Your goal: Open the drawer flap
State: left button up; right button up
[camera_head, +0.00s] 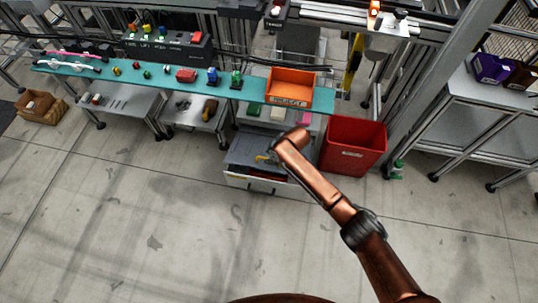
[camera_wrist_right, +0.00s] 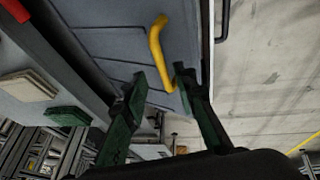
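The drawer flap is a grey-blue panel (camera_head: 245,150) on the low drawer unit (camera_head: 250,184) under the teal shelf. It fills the top of the right wrist view (camera_wrist_right: 105,40). A bent yellow handle (camera_head: 264,158) stands out from the flap; it also shows in the wrist view (camera_wrist_right: 156,45). My right gripper (camera_head: 274,149) is at the handle. In the wrist view its two dark green fingers (camera_wrist_right: 160,76) are apart, with the handle's lower end between their tips. Whether either finger touches the handle cannot be told. My left gripper is out of view.
A red bin (camera_head: 353,147) stands right of the drawer unit. An orange reject tray (camera_head: 290,88) sits on the teal shelf (camera_head: 150,76) above, among several small coloured parts. A grey side table (camera_head: 480,125) stands at the right. The floor in front is clear.

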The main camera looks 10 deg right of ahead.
jog(key=shift+f, duration=0.1)
jog(key=shift+c, duration=0.6)
grip_shut()
dwell(0.3)
